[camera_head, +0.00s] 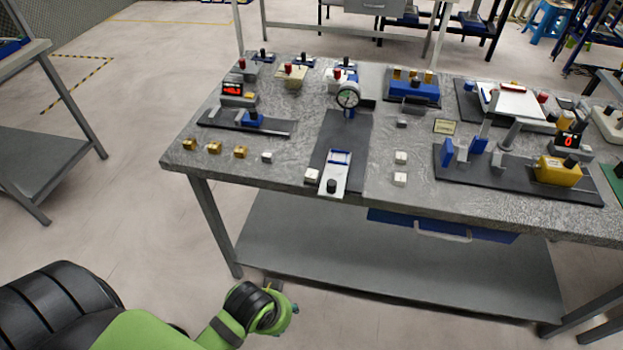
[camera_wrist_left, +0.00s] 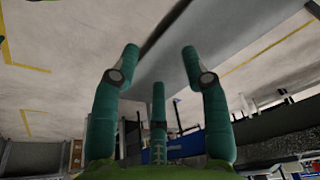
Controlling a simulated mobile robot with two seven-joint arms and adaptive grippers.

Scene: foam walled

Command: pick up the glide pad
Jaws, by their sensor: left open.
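I cannot tell for sure which thing is the glide pad. My right gripper is not in view.
A dial gauge (camera_head: 347,97) stands on a dark plate (camera_head: 335,135) mid-bench. Several brass blocks (camera_head: 213,148) line the front left. Fixtures and a yellow box (camera_head: 558,171) crowd the right. A blue drawer (camera_head: 440,225) hangs under the front edge. The floor (camera_head: 150,220) at left is clear.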

